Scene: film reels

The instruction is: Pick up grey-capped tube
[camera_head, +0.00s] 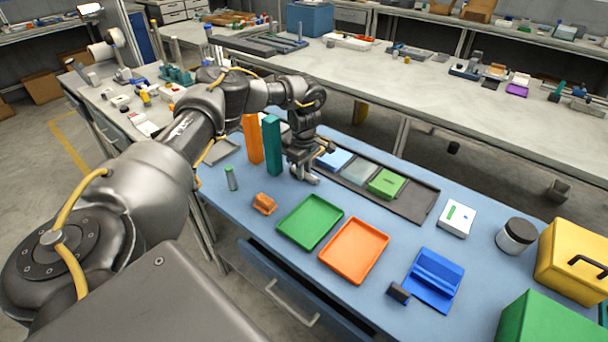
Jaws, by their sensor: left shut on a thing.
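My left gripper (305,178) is low over the blue table, right of the tall teal block. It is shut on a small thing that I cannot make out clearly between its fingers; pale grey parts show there. A small green tube (231,178) with a greyish top stands upright on the table, left of the gripper and apart from it. I cannot tell whether the held thing is a grey-capped tube. My right gripper is not in view.
An orange block (252,139) and a teal block (272,146) stand tall beside my left arm. A green tray (310,222), an orange tray (354,250), a small orange holder (264,204) and a dark rack (415,204) surround the gripper. A black-lidded jar (516,235) stands at right.

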